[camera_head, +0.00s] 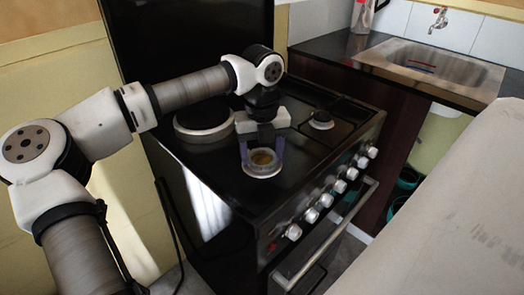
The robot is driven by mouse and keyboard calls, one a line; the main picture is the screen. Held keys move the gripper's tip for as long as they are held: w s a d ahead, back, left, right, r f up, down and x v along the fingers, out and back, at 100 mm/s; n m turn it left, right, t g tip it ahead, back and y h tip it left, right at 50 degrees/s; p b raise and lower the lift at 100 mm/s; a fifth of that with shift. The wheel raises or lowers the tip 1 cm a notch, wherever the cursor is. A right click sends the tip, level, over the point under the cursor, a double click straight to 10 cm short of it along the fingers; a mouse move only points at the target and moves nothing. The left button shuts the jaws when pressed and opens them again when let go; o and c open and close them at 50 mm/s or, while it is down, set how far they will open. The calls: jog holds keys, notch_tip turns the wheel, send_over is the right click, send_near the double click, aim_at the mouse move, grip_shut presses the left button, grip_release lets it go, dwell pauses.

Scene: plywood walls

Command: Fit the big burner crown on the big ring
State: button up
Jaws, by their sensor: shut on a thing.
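My gripper (262,157) points down over the front-left part of the black stove top. Its two purple-tinted fingers are closed on a round, brassy piece, seemingly the big burner crown (262,158). A pale ring (263,174) shows around and just below the crown. I cannot tell whether the crown touches this ring or is held above it, nor whether it sits level. A larger pale-rimmed round burner (204,133) lies behind and left of my gripper. A smaller burner (321,120) with a light rim is at the right. My gripper hides part of the stove top behind it.
The black stove (225,190) has a row of knobs (325,200) and an oven handle (335,235) in front. A raised dark panel stands behind it. A counter with a sink (430,70) is at the right. A pale surface fills the lower right.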

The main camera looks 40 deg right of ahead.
jog(key=shift+f, duration=0.1)
jog(key=o, duration=1.1)
notch_tip(320, 180, up, 14)
jog(key=shift+f, duration=0.1)
